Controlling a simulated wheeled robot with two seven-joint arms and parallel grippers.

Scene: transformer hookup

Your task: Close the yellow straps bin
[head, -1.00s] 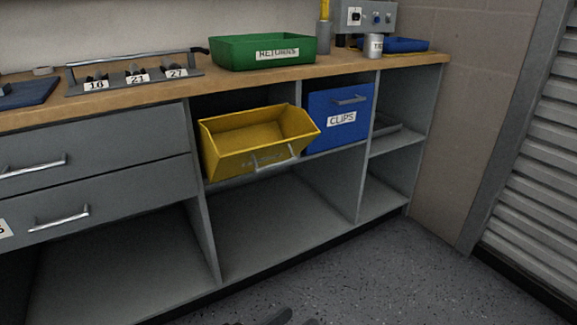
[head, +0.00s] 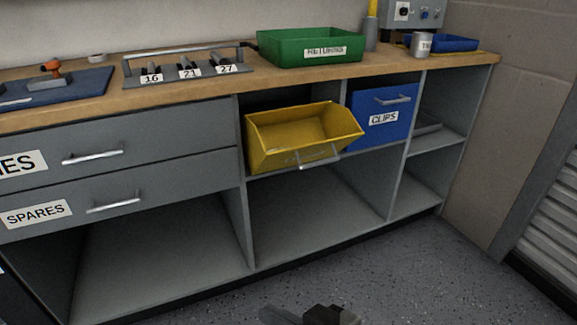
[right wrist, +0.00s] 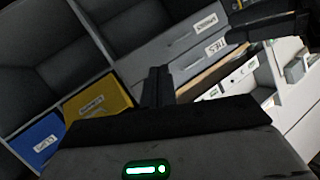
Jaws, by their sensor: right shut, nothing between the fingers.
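The yellow straps bin (head: 305,130) is tilted forward out of the cabinet, its open top showing and its inside empty. Its metal handle (head: 312,156) is on the lower front, and the label behind it cannot be read. The bin also shows, turned over, in the right wrist view (right wrist: 98,98). My right gripper (head: 308,315) is at the bottom edge of the head view, well below and in front of the bin. Its fingers (right wrist: 158,85) are together and empty in the right wrist view. A dark shape at that view's upper right looks like my left gripper (right wrist: 262,28); its fingers are unclear.
The blue CLIPS bin (head: 383,115) is shut, right of the yellow bin. Two drawers, the lower marked SPARES (head: 120,195), are shut at left. The green RETURNS tray (head: 310,47) stands on the worktop. The shelf (head: 310,215) below the bin is empty.

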